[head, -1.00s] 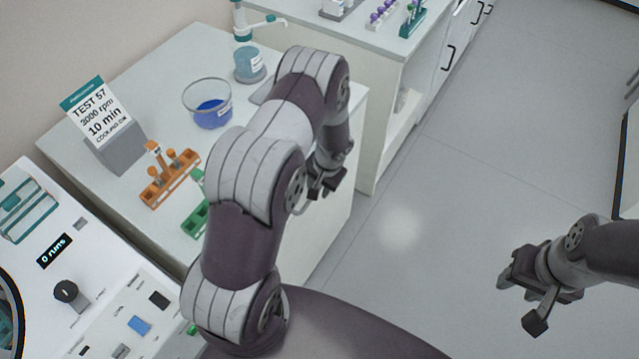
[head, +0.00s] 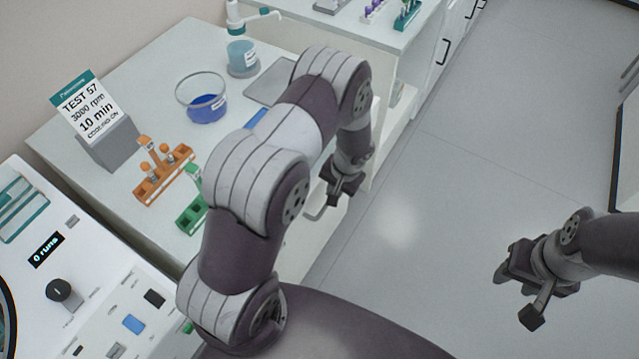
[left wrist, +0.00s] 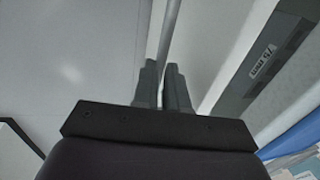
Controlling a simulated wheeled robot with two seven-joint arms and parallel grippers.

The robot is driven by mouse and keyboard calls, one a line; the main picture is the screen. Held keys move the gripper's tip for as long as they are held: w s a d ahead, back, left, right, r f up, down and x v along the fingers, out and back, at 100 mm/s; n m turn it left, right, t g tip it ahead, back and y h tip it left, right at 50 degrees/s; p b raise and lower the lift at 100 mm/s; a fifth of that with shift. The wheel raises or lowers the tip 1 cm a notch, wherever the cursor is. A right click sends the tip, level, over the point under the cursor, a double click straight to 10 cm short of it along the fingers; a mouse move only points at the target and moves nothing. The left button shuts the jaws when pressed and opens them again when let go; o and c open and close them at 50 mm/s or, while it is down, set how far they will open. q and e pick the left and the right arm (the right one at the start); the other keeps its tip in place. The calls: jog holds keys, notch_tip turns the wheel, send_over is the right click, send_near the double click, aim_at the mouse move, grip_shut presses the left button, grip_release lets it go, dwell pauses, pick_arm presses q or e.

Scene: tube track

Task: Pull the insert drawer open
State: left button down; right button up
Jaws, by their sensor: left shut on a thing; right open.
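My left gripper (head: 340,192) is at the front of the left bench, shut on a thin bar handle (head: 315,213). In the left wrist view, the fingers (left wrist: 164,88) close around this bar (left wrist: 171,35). My left arm hides most of the drawer in the head view. My right gripper (head: 515,290) is open and empty over the floor at the right.
On the bench top (head: 150,80) stand a sign (head: 90,105), a glass bowl with blue liquid (head: 204,105), an orange rack (head: 165,175) and a green rack (head: 192,212). A white machine (head: 85,285) is at lower left. The floor (head: 440,190) is clear.

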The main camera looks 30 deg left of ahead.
pick_arm(q)
jog(key=s+d+b, duration=0.1)
jog(key=d+b, duration=0.3)
jog(key=d, duration=1.6)
jog(key=shift+s, duration=0.2)
jog(key=shift+d, duration=0.1)
jog(key=c, duration=1.2)
grip_release()
jog(key=shift+o, duration=0.2)
jog(key=shift+r, duration=0.1)
notch_tip(320, 180, up, 12)
jog(key=d+b, duration=0.1)
jog(key=d, duration=0.1)
jog(key=shift+d+r, duration=0.15)
jog(key=shift+s, duration=0.1)
